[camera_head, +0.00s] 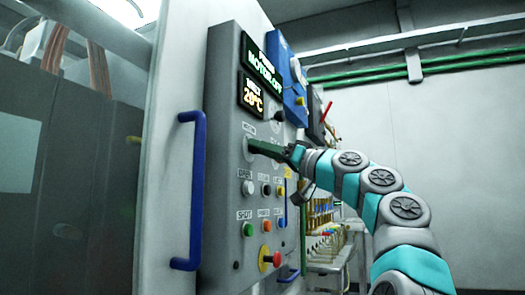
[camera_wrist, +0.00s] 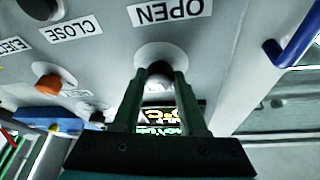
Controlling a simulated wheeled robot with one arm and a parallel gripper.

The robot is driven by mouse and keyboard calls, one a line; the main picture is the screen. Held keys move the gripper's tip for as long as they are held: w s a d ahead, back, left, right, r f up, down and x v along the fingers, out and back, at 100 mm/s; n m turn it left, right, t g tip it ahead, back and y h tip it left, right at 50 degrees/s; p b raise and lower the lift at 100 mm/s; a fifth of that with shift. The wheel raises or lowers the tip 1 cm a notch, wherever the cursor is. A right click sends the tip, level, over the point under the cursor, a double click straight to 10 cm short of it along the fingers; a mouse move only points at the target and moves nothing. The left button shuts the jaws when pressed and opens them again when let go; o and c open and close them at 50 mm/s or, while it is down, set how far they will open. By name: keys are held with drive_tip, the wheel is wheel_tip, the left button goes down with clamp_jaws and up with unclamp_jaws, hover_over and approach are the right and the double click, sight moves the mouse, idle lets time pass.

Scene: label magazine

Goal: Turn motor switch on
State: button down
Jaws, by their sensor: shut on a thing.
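The grey control panel (camera_head: 222,120) fills the middle of the head view. Its upper display (camera_head: 262,66) glows green and appears to read MOTOR OFF. My gripper (camera_head: 256,146) reaches the panel's upper left control from the right. In the wrist view, which is upside down, my gripper (camera_wrist: 160,76) is shut on a dark switch knob (camera_wrist: 160,67) set in a pale round base. One finger lies on each side of it. In the head view the fingers mostly hide the knob, and its round base (camera_head: 247,150) shows. The knob's exact turn angle cannot be told.
A second display (camera_head: 251,97) reads about 20°C. Coloured buttons sit below my gripper, including green (camera_head: 248,229) and a red mushroom button (camera_head: 276,258). A blue handle (camera_head: 197,190) stands out left of the panel. A blue box (camera_head: 288,85) is behind. Free room lies to the right.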

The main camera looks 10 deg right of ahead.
drive_tip(key=shift+m, duration=0.5)
drive_tip(key=shift+r+m+t+h+p, duration=0.1)
drive_tip(key=shift+m+t+h+p, duration=0.1)
drive_tip(key=shift+m+h+p, duration=1.15)
drive_tip(key=shift+r+m+t+h+p, duration=0.1)
drive_tip(key=shift+m+t+h+p, duration=0.35)
drive_tip(key=shift+m, duration=1.65)
drive_tip(key=shift+m+g+h+p, duration=0.1)
drive_tip(key=shift+m+h+p, duration=0.5)
drive_tip(key=shift+m+p, duration=0.85)
drive_tip(key=shift+s+m+b, duration=0.1)
drive_tip(key=shift+m+b, duration=0.2)
drive_tip(key=shift+m, duration=0.2)
drive_tip(key=shift+c, duration=2.2)
unclamp_jaws()
